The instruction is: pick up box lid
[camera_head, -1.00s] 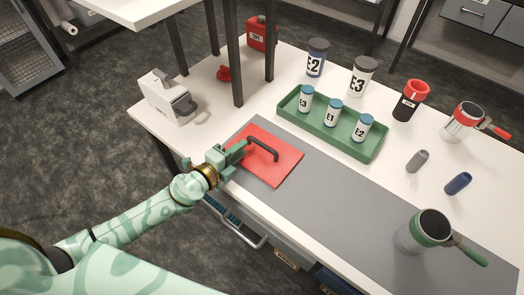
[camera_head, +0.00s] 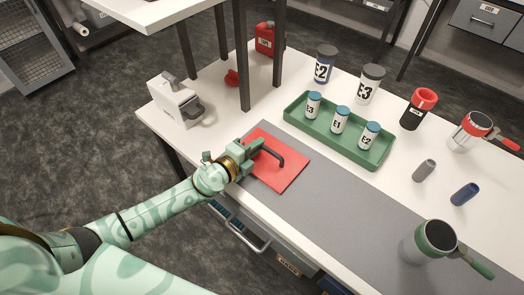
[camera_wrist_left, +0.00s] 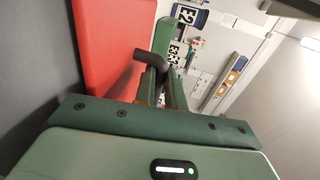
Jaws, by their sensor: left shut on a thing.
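The box lid is a flat red square panel (camera_head: 281,173) with a dark bar handle (camera_head: 271,154) on top. In the head view it is at the near left part of the bench, over the grey mat's left end. My left gripper (camera_head: 257,146) is shut on the handle near its far left end. In the left wrist view the fingers (camera_wrist_left: 160,80) close around the dark handle (camera_wrist_left: 148,57), with the red lid (camera_wrist_left: 112,40) beside them. Whether the lid touches the bench cannot be told. My right gripper is not in view.
A green tray (camera_head: 345,153) with several small labelled jars stands behind the grey mat (camera_head: 340,207). A white device (camera_head: 174,100) stands at the left. A green-banded pot (camera_head: 428,243) is at the near right. Dark shelf posts (camera_head: 242,70) rise behind the lid.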

